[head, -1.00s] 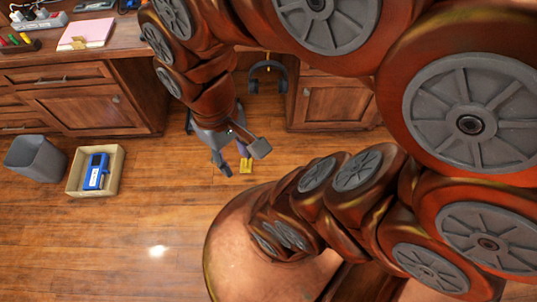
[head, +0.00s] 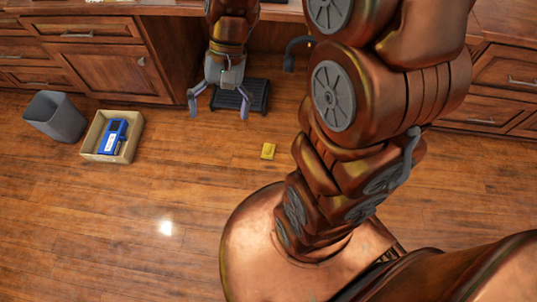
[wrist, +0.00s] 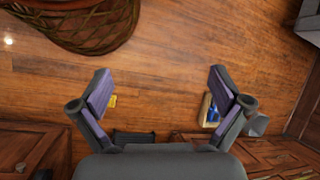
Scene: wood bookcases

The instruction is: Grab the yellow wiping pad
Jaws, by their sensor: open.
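The yellow wiping pad (head: 268,151) lies flat on the wood floor, near the middle of the head view. In the wrist view it shows small (wrist: 112,101), beside the left finger and partly covered by it. My gripper (head: 218,109) is open with nothing between its fingers. In the head view it hangs above and left of the pad, clearly apart from it. The wrist view shows the two spread fingers (wrist: 160,84) with floor between them.
A tan box (head: 132,151) holding a blue object (head: 115,136) and a grey bin (head: 55,117) stand at left. A dark footrest (head: 258,92) is under the wooden desk (head: 103,64). Floor around the pad is clear.

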